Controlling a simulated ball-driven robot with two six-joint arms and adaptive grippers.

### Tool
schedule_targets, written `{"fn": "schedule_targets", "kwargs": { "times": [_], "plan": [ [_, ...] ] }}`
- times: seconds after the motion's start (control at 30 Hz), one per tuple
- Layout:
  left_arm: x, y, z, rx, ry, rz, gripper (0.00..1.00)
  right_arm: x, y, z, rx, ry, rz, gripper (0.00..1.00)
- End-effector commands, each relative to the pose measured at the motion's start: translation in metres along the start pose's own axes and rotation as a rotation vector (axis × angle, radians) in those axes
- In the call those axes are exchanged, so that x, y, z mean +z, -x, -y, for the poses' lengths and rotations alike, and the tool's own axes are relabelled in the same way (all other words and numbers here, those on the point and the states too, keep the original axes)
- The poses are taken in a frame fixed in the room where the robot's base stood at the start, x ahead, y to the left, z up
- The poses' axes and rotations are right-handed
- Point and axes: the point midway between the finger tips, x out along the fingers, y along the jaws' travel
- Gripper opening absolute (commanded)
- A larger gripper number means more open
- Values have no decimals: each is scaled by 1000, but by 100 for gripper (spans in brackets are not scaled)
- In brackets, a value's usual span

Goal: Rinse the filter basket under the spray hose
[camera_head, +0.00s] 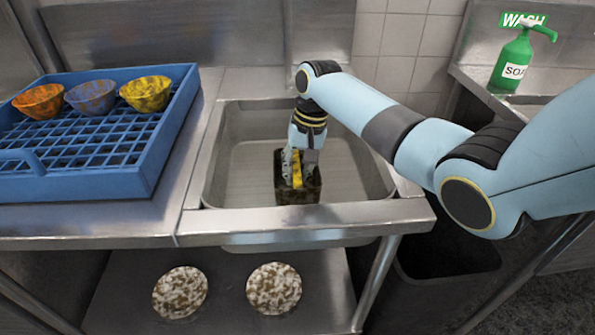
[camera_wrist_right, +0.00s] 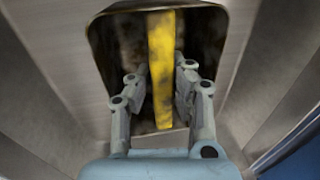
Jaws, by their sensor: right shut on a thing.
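The filter basket (camera_head: 299,195) is a dark, dirty box with a yellow bar-like handle (camera_wrist_right: 162,65). It is inside the sink basin (camera_head: 357,180), near the front wall. My right gripper (camera_head: 297,168) reaches down into the sink and is shut on the yellow handle. In the right wrist view, its two fingers stand either side of the handle, and the basket (camera_wrist_right: 128,45) shows brown grime inside. I cannot tell whether the basket touches the sink floor. The spray hose cannot be made out. My left gripper is out of view.
A blue dish rack (camera_head: 138,178) with bowls stands on the counter left of the sink. A green soap bottle (camera_head: 512,62) stands at the back right. Two speckled plates (camera_head: 274,288) lie on the shelf below. The sink's front rim (camera_head: 300,218) is raised around the basin.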

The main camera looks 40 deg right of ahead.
Motion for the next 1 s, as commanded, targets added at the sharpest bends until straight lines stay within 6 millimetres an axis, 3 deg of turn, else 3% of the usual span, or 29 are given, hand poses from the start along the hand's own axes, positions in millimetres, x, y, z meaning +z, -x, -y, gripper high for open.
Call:
{"fn": "schedule_targets", "kwargs": {
  "times": [0.27, 0.3, 0.5, 0.8, 1.0],
  "plan": [
    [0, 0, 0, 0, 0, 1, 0, -1, 0, 0, 0, 0, -1, 0],
    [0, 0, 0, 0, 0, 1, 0, -1, 0, 0, 0, 0, -1, 20],
    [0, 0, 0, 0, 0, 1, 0, 0, 0, 0, 0, 0, 0, 43],
    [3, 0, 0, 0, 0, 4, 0, 0, 2, 0, 1, 0, 0, 43],
    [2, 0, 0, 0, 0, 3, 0, -1, 34, -1, 1, 1, -4, 43]
  ]
}}
